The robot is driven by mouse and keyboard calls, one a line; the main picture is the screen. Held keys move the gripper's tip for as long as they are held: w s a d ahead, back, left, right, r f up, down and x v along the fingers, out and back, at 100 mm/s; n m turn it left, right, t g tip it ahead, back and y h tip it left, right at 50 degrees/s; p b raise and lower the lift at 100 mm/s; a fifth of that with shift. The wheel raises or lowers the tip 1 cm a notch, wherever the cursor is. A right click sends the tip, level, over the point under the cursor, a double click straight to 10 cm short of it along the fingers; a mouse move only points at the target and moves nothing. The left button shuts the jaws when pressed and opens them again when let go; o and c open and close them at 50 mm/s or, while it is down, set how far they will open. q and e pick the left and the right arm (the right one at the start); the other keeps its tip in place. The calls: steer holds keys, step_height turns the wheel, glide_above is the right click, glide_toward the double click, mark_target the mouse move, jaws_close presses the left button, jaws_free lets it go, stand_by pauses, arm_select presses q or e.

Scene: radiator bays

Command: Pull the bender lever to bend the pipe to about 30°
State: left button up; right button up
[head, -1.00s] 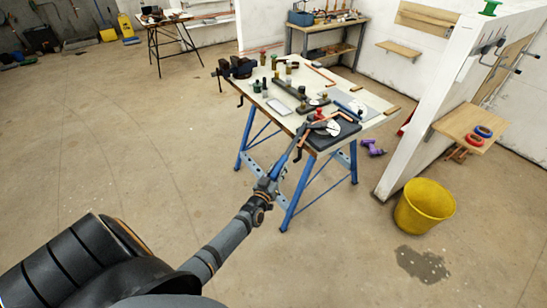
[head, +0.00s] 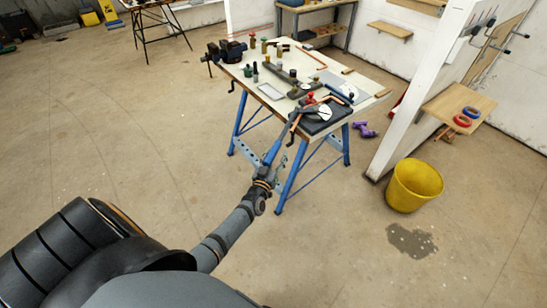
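The pipe bender (head: 318,117) sits on a dark base at the near right corner of the workbench (head: 268,101). It has a white round dial (head: 325,113) and a red knob (head: 310,97). Its long lever (head: 280,143), with a blue grip, reaches out past the bench's front edge, down and to the left. My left gripper (head: 268,170) is at the lever's outer end and appears closed around the blue grip. A copper-coloured pipe (head: 295,124) shows beside the bender; its bend angle is too small to read. My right gripper is not in view.
The bench also carries a vise (head: 226,52), several small fittings and a white pad (head: 271,91). A yellow bucket (head: 414,186) stands on the floor at right, near a partition wall (head: 425,85). The floor left of the bench is clear.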

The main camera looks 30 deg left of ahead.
arm_select(q)
steer(key=v, duration=1.2)
